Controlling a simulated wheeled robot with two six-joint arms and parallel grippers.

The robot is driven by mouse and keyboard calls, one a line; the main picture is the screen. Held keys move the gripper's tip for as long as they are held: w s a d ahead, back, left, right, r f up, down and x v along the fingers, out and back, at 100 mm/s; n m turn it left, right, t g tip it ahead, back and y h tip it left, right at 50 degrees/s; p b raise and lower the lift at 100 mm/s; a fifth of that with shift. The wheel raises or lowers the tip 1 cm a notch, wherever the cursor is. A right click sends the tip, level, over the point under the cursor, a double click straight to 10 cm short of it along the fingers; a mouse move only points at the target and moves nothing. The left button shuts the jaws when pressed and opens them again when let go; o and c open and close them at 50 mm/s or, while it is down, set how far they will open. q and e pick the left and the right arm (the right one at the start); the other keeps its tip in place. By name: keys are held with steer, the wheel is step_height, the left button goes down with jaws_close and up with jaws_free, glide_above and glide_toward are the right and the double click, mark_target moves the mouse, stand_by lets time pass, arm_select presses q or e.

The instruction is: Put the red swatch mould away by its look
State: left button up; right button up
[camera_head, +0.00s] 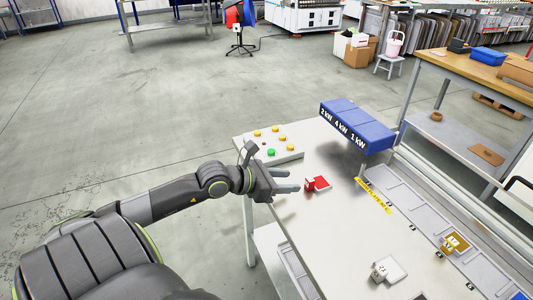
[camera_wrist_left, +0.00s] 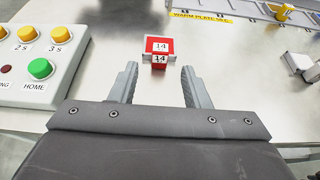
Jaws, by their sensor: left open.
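The red swatch mould (camera_head: 320,183) lies on the pale table, with a small upright red block at its near end. In the left wrist view the mould (camera_wrist_left: 158,42) shows white labels reading 14. My left gripper (camera_head: 294,180) is open and empty, just left of the mould in the head view. In the left wrist view its two fingers point toward the mould, which sits ahead of and between them, apart from both. My right gripper is not in view.
A button panel (camera_head: 276,148) stands at the table's far left corner. Blue boxes (camera_head: 357,126) marked 2 kW, 4 kW and 1 kW rise behind. A grey tray rail (camera_head: 405,199) with a yellow strip (camera_head: 374,195) runs along the right, holding a gold mould (camera_head: 455,244). A white mould (camera_head: 388,270) lies nearer.

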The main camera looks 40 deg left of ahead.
arm_select(q)
steer(key=p+v, duration=0.2)
steer(key=v, duration=0.4)
stand_by(0.6)
